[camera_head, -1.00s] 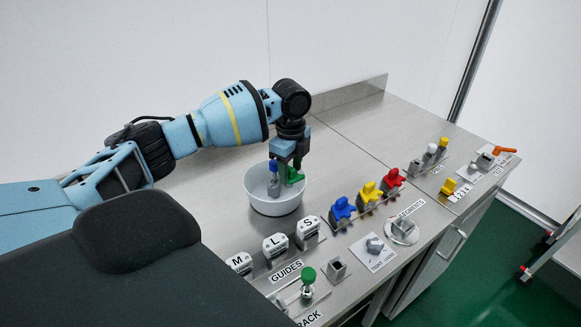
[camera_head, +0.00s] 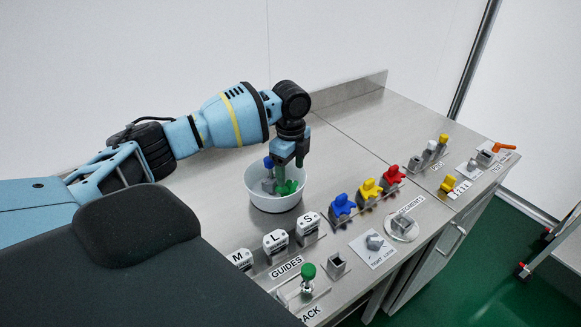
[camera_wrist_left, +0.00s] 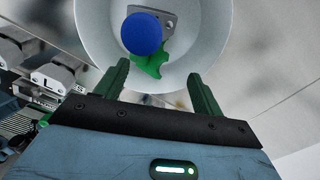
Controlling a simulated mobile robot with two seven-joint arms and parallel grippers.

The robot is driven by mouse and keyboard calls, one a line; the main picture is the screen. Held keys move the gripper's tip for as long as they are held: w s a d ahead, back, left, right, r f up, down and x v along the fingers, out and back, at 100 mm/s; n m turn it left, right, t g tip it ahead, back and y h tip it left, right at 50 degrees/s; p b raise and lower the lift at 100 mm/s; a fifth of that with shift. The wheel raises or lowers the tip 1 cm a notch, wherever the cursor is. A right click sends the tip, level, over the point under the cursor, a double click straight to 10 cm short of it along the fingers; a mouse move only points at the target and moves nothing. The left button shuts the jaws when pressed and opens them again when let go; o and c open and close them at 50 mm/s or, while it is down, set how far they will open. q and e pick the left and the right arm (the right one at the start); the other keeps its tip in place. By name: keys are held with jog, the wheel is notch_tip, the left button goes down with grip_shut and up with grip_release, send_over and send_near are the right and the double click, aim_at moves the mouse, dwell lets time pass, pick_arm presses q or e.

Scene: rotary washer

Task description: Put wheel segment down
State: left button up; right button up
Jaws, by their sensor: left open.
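The green wheel segment (camera_head: 287,187) lies in the white bowl (camera_head: 272,206). It also shows in the left wrist view (camera_wrist_left: 153,66), partly hidden behind a round blue knob (camera_wrist_left: 142,33). My left gripper (camera_head: 291,160) is over the bowl with its fingers pointing down. Its two green fingers (camera_wrist_left: 158,88) are spread apart in the left wrist view, with nothing between them. The blue knob also shows in the head view (camera_head: 268,162), with a grey part below it inside the bowl. My right gripper is not in view.
Blue (camera_head: 342,208), yellow (camera_head: 369,189) and red (camera_head: 392,175) segments stand in a row right of the bowl. White guide blocks (camera_head: 275,242) stand in front of it. The steel worktop behind the bowl is clear (camera_head: 340,140).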

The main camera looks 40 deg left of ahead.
aim_at(291, 181)
pick_arm(q)
jog(key=shift+r, duration=0.1)
notch_tip(291, 181, up, 13)
dwell(0.6)
dwell(0.5)
